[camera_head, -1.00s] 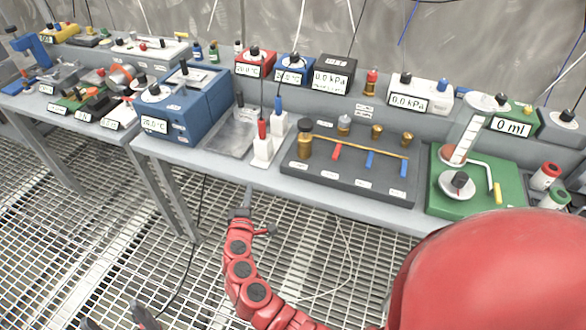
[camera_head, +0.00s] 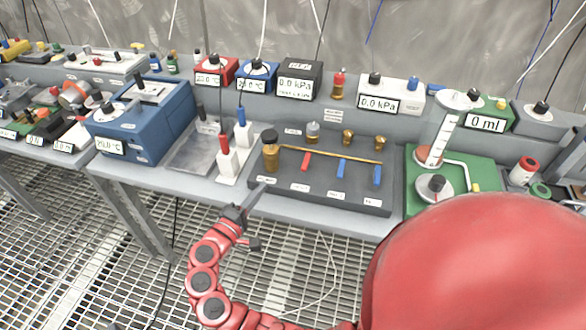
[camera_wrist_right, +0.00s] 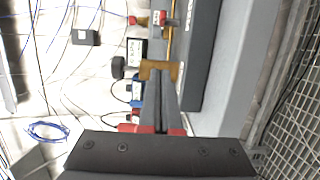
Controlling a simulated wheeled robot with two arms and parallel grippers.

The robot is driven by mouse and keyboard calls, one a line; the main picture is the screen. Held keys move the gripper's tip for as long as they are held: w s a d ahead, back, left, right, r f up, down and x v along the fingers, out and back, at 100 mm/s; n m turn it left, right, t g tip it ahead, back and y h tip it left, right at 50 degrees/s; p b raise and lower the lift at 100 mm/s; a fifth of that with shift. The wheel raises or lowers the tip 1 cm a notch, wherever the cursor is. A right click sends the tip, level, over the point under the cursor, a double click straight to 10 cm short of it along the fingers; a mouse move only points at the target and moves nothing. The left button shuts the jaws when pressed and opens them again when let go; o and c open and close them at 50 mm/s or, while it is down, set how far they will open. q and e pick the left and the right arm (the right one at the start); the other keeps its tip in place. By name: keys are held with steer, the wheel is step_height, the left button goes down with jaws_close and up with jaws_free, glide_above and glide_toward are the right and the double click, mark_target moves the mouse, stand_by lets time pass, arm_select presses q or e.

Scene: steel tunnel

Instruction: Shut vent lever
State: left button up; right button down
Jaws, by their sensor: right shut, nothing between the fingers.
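A dark board (camera_head: 315,190) on the bench carries a brass pipe (camera_head: 330,155) with one red lever (camera_head: 306,161) and two blue levers (camera_head: 342,168) hanging below it. The labels are too small to read, so I cannot tell which one is the vent lever. A brass cylinder with a black cap (camera_head: 271,155) stands at the pipe's left end. My right gripper (camera_head: 262,188) is shut and empty at the board's front left corner, below this cylinder. In the right wrist view my shut fingers (camera_wrist_right: 160,85) point toward the brass cylinder (camera_wrist_right: 158,71). My left gripper is not in view.
Two white blocks with red (camera_head: 227,160) and blue (camera_head: 242,133) tops stand left of the board. A blue box (camera_head: 140,130) is further left. A green unit (camera_head: 460,165) stands right of the board. Small display boxes line the back shelf.

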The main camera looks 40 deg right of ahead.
mark_target(295, 179)
steer(key=p+x, duration=0.1)
steer(key=x, duration=0.8)
steer(key=shift+d+r+p, duration=0.1)
steer(key=shift+d+p, duration=0.1)
steer(key=shift+p, duration=0.2)
steer(key=shift+s+d+p, duration=0.3)
steer(key=shift+s+d, duration=0.15)
steer(key=shift+d, duration=0.15)
steer(key=shift+s+d+p, duration=0.3)
steer(key=shift+s+d, duration=0.15)
steer(key=shift+d, duration=0.2)
steer(key=shift+s+d, duration=0.25)
steer(key=shift+s, duration=0.1)
steer(key=shift+s, duration=0.1)
steer(key=shift+s+d+t, duration=0.1)
steer(key=shift+d+t, duration=0.05)
steer(key=shift+t, duration=0.15)
steer(key=shift+s+n+t+y+p, duration=0.1)
steer(key=shift+n+t+y+p, duration=0.2)
steer(key=shift+n, duration=0.1)
